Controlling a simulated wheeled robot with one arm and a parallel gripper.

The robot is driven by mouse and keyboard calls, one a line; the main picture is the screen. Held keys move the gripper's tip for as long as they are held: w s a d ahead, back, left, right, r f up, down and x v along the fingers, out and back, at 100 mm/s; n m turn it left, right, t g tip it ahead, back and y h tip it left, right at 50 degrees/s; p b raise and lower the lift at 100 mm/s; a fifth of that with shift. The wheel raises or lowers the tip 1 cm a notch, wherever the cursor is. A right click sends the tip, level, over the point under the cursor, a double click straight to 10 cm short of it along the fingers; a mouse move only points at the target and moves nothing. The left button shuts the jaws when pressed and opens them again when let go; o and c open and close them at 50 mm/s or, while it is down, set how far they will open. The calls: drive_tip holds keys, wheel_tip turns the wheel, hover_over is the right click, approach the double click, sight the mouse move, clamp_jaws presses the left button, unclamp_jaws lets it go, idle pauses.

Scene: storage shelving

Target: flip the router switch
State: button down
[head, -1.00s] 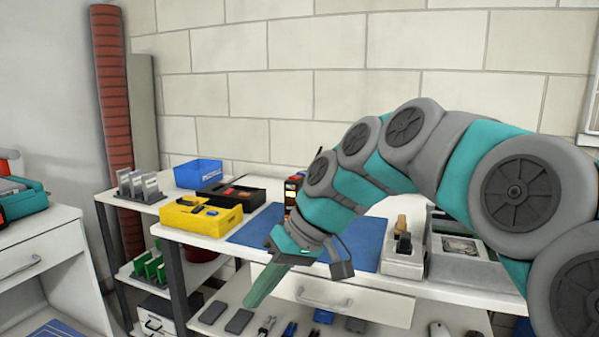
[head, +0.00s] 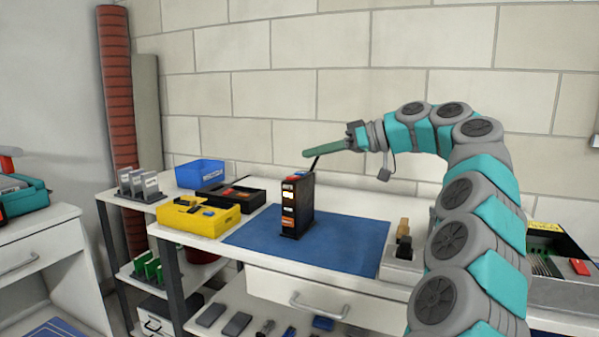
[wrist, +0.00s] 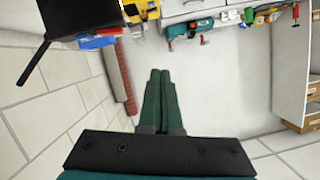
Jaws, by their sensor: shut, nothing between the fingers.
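The router (head: 297,205) is a black upright box with colored labels on its front and a dark antenna. It stands on a blue mat (head: 345,247) on the white workbench. In the wrist view the router (wrist: 75,14) is at the upper left, partly cut off, with its antenna (wrist: 33,66) pointing down-left. I cannot make out the switch. My gripper (head: 306,154) is shut and empty, pointing left above the router, near the antenna's tip in the head view. Its fingers (wrist: 160,75) lie together in the wrist view, apart from the router.
A yellow case (head: 199,217), a black case (head: 231,195) and a blue bin (head: 200,173) stand left of the mat. A grey holder (head: 401,265) is right of it. The block wall (head: 330,95) stands behind the bench. The mat around the router is mostly clear.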

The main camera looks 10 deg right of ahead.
drive_tip(key=w+d+t, duration=0.1)
drive_tip(key=w+d, duration=0.1)
drive_tip(key=d, duration=0.4)
drive_tip(key=shift+w+d+n+t, duration=0.15)
drive_tip(key=shift+w+n+t, duration=0.15)
hover_over(293, 178)
drive_tip(key=d, duration=0.2)
wheel_tip(293, 178, down, 2)
drive_tip(key=shift+f+b, duration=1.05)
drive_tip(key=shift+f, duration=1.1)
